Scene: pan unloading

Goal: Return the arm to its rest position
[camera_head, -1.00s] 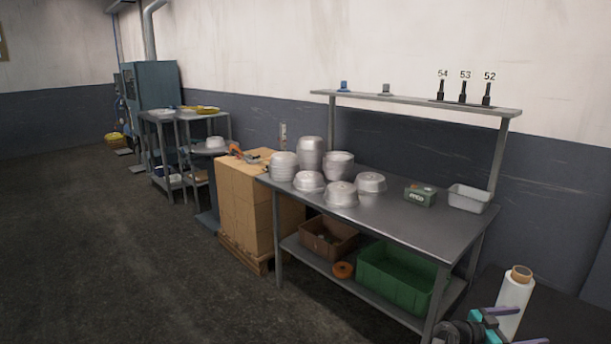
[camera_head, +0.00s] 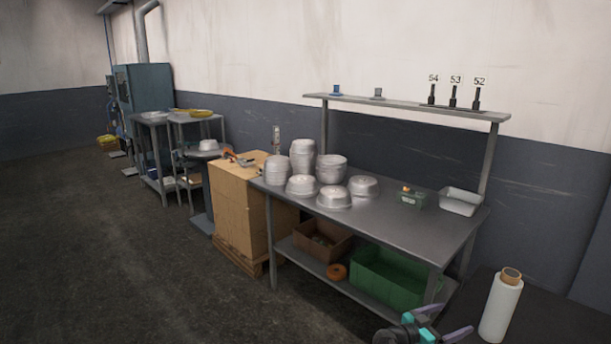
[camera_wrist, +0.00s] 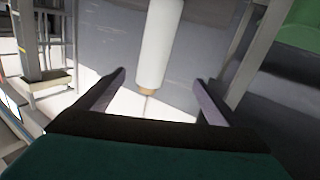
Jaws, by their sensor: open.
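My gripper (camera_head: 440,325) shows at the bottom right of the head view, low in front of the steel workbench (camera_head: 400,225). Its two purple-grey fingers are spread apart, with nothing between them. In the wrist view my gripper (camera_wrist: 160,95) is also open and empty. A white roll (camera_head: 501,305) with a brown core stands on a dark surface right of the gripper in the head view. In the wrist view the white roll (camera_wrist: 158,45) appears beyond the fingertips, apart from them.
Cardboard boxes (camera_head: 238,210) stand left. The floor (camera_head: 110,260) at left is clear.

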